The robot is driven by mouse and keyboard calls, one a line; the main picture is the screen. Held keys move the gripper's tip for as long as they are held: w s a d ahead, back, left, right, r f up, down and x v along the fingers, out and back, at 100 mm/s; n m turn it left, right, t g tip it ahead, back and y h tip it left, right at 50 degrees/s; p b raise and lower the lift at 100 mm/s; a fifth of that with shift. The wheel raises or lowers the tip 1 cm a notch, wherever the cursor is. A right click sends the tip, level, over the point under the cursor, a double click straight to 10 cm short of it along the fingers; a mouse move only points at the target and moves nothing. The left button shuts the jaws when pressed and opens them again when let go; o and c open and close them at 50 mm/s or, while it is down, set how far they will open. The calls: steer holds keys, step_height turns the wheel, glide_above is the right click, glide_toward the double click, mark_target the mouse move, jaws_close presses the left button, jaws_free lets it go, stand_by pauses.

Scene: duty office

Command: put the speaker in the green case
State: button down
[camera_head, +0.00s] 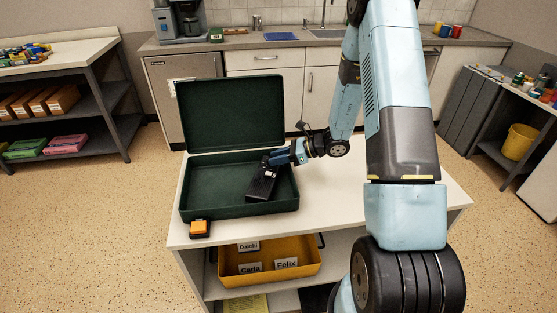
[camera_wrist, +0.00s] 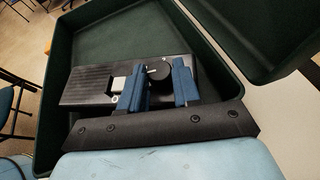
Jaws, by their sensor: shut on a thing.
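The green case (camera_head: 213,208) stands open on the white table, its lid raised at the back. It also shows in the wrist view (camera_wrist: 112,30). The speaker (camera_head: 262,184), a black box with a ribbed face, is tilted inside the right part of the case's outline. In the wrist view the speaker (camera_wrist: 90,84) lies across the case's opening, with a round black knob near the jaws. My gripper (camera_head: 293,155) is shut on the speaker, and its blue fingers (camera_wrist: 160,88) are at the speaker's right end. I cannot tell whether the speaker touches the case floor.
A small orange-topped black block (camera_head: 200,228) sits on the table by the case's front left corner. A yellow bin (camera_head: 270,280) with name labels is on the shelf below.

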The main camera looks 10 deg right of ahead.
steer(key=shift+f, duration=0.4)
steer(key=c, duration=0.8)
jaws_free()
steer(key=shift+f, duration=0.1)
steer(key=v, duration=1.1)
steer(key=s+a+r+n+g+h, duration=0.25)
steer(key=s+r+n, duration=0.35)
steer(key=r, duration=0.3)
steer(key=s+a+r+n+g+h, duration=0.1)
steer(key=s+a+r+n+h, duration=0.15)
steer(key=s+r+n, duration=0.6)
steer(key=s+d+r+n+t+h, duration=0.4)
steer(key=s+r+n+h, duration=0.3)
steer(key=s+r, duration=0.6)
steer(key=shift+s+d+r+t+h, duration=0.3)
steer(key=shift+r+t+h, duration=0.2)
steer(key=shift+t, duration=0.35)
